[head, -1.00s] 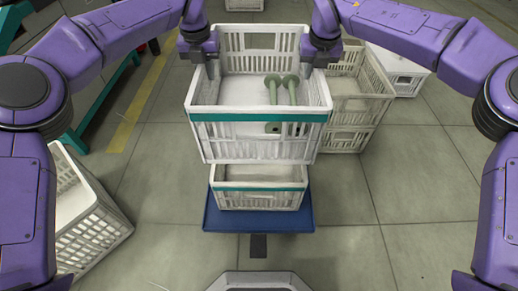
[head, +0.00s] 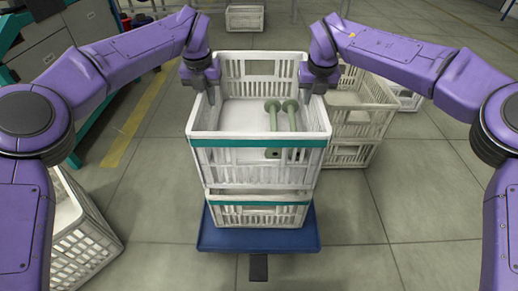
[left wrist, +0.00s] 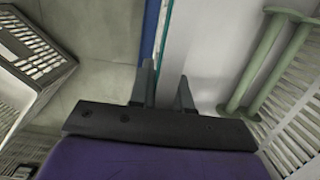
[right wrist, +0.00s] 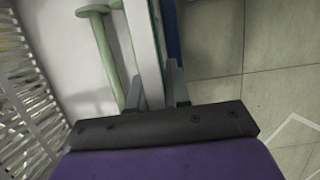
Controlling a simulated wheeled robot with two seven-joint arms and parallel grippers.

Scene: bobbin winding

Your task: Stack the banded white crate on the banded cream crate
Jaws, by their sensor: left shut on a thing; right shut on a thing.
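The banded white crate (head: 258,165), with a teal band under its rim, is level over the banded cream crate (head: 258,217). Its bottom meets the lower crate's rim; I cannot tell whether its weight rests there. The cream crate sits on a blue dolly (head: 222,238), its inside hidden. Green bobbins (head: 281,118) lie inside the white crate and show in both wrist views. My left gripper (head: 212,90) is shut on the white crate's left wall, also in the left wrist view (left wrist: 166,90). My right gripper (head: 308,88) is shut on its right wall, also in the right wrist view (right wrist: 157,90).
Stacked pale crates (head: 358,122) stand close behind on the right. Another white crate (head: 85,240) is on the floor at left. A grey cabinet (head: 50,45) and teal frame are at the back left. Floor is clear at front right.

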